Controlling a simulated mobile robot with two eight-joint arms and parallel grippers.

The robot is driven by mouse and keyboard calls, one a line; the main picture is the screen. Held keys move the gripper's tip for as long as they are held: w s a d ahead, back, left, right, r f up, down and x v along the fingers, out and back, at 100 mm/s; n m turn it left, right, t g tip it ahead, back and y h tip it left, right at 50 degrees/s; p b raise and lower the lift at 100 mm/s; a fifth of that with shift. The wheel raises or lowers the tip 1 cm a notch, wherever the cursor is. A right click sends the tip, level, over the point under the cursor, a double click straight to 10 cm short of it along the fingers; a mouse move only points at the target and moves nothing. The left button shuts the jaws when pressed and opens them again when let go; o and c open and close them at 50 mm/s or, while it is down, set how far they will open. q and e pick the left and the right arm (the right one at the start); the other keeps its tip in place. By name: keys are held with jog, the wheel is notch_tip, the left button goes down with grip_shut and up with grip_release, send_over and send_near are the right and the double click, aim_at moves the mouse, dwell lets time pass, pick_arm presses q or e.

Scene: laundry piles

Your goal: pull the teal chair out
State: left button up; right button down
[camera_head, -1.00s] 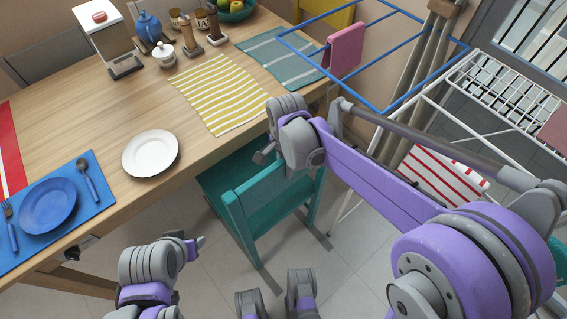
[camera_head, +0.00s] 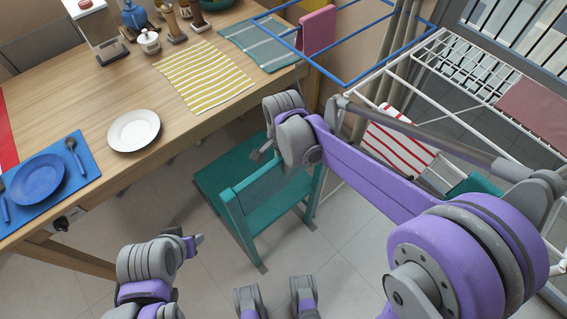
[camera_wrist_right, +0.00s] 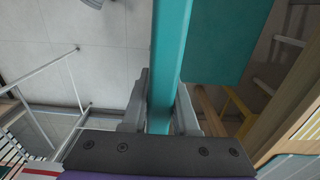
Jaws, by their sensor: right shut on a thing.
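The teal chair (camera_head: 283,203) stands on the tiled floor in front of the wooden table, its seat at the table's near edge. My right gripper (camera_head: 262,153) is at the top of the chair's backrest in the head view. In the right wrist view, its two fingers (camera_wrist_right: 160,108) are shut on the teal top rail (camera_wrist_right: 169,55), one on each side. The chair seat (camera_wrist_right: 230,38) also shows there. My left gripper (camera_head: 197,240) is at the lower left, apart from the chair, above the floor. Its jaws are too small to judge.
The wooden table (camera_head: 90,95) carries a white plate (camera_head: 134,130), a blue plate (camera_head: 38,180) and striped mats. A blue and white drying rack (camera_head: 425,80) with a red-striped cloth (camera_head: 398,138) stands close on the right. Tiled floor (camera_head: 215,280) is bare left of the chair.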

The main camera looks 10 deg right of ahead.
jog(key=c, duration=0.7)
grip_release()
jog(key=shift+r, duration=0.15)
notch_tip(320, 180, up, 11)
jog(key=shift+f+p, duration=0.2)
jog(key=shift+p, duration=0.55)
jog(key=s+d+n+t+p, duration=0.1)
jog(key=s+d+n+p, duration=0.1)
jog(key=s+d+n, duration=0.1)
jog(key=s+d+n+t+p, duration=0.2)
jog(key=s+d+n, duration=0.1)
jog(key=s+n, duration=0.2)
jog(key=s+d+n+t+p, duration=0.2)
jog(key=s+d+n+p, duration=0.1)
jog(key=s, duration=0.4)
jog(key=shift+s+d+r+n, duration=0.15)
jog(key=shift+d+r+n, duration=0.05)
jog(key=shift+d+n, duration=0.3)
